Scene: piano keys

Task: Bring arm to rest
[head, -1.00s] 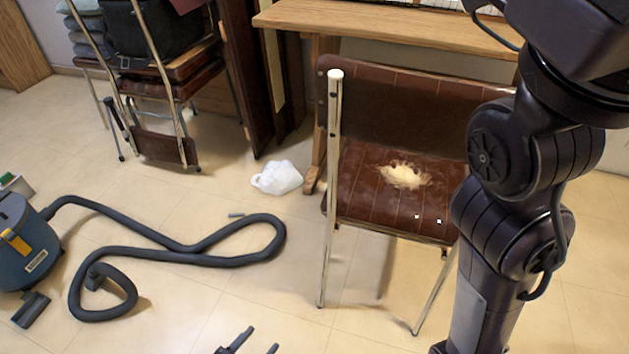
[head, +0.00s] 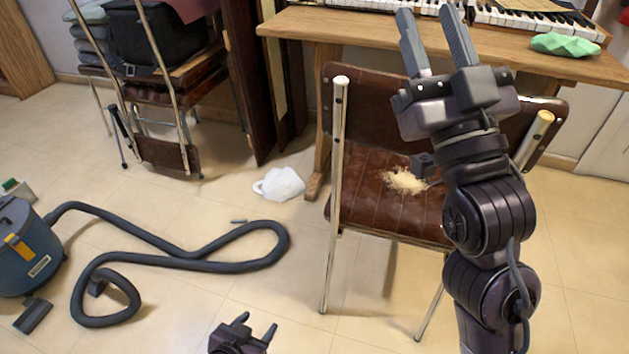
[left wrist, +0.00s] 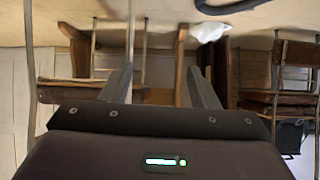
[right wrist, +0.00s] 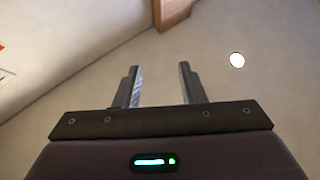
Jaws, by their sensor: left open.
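My right arm (head: 490,215) stands raised at the right of the head view, in front of the brown chair. Its right gripper (head: 428,12) points upward with its two fingers apart and nothing between them. In the right wrist view the right gripper (right wrist: 159,67) is open and empty, facing a pale ceiling. My left gripper (head: 257,323) shows at the bottom edge of the head view, low over the floor, its fingers apart. In the left wrist view the left gripper (left wrist: 160,67) is open and empty, with chairs beyond it. The rest of my left arm is out of view.
Piano keys (head: 530,18) and a green lump (head: 565,44) lie on the desk. A vacuum cleaner (head: 25,245) with its hose (head: 190,262) and a white bag (head: 281,184) are on the floor.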

